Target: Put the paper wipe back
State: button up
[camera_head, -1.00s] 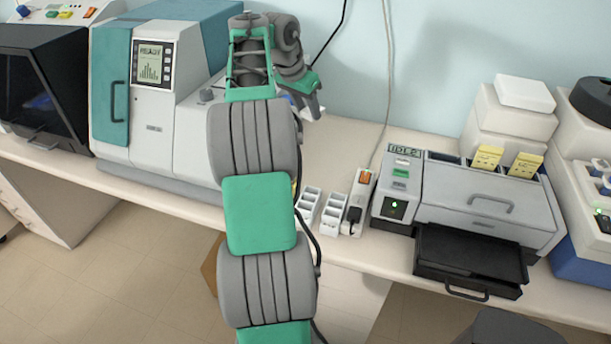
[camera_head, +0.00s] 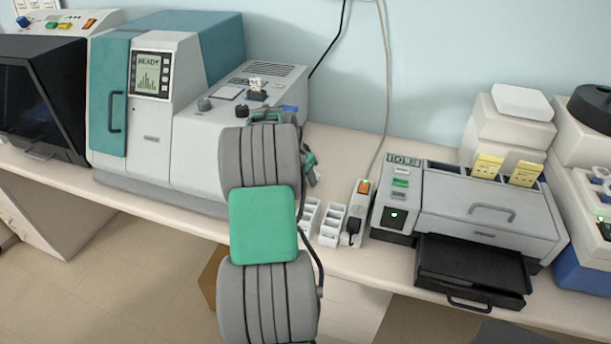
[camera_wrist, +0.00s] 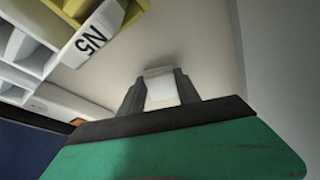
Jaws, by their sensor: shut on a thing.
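My gripper (camera_wrist: 160,92) is shut on a small white piece, the paper wipe (camera_wrist: 162,90), in the wrist view. The wipe sits between the two dark fingers, just above or against the pale bench top (camera_wrist: 205,50); I cannot tell if they touch. A paler patch shows just past the fingertips. In the head view my arm hides the gripper and the wipe, with only a bit of green and grey at the arm's right side, low beside the large analyser (camera_head: 190,150).
A dark holder (camera_head: 257,96) tops the analyser.

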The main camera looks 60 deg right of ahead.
jog(key=shift+s+a+f+b, duration=0.1)
jog(key=shift+a+f+b, duration=0.1)
jog(key=shift+f+b, duration=0.55)
jog(key=o, duration=0.7)
jog(key=shift+f, duration=0.1)
jog(key=o, duration=0.3)
jog(key=shift+a+f, duration=0.1)
jog(key=shift+f, duration=0.1)
jog(key=shift+o, duration=0.9)
jog(key=shift+s+f, duration=0.1)
jog(key=shift+r+p, duration=0.7)
jog(key=shift+p, duration=0.1)
jog(key=shift+r+b, duration=0.35)
jog(key=shift+r, duration=0.05)
jog(key=v, duration=0.7)
jog(key=shift+b, duration=0.4)
jog(key=shift+d+r, duration=0.15)
jog(key=shift+d, duration=0.05)
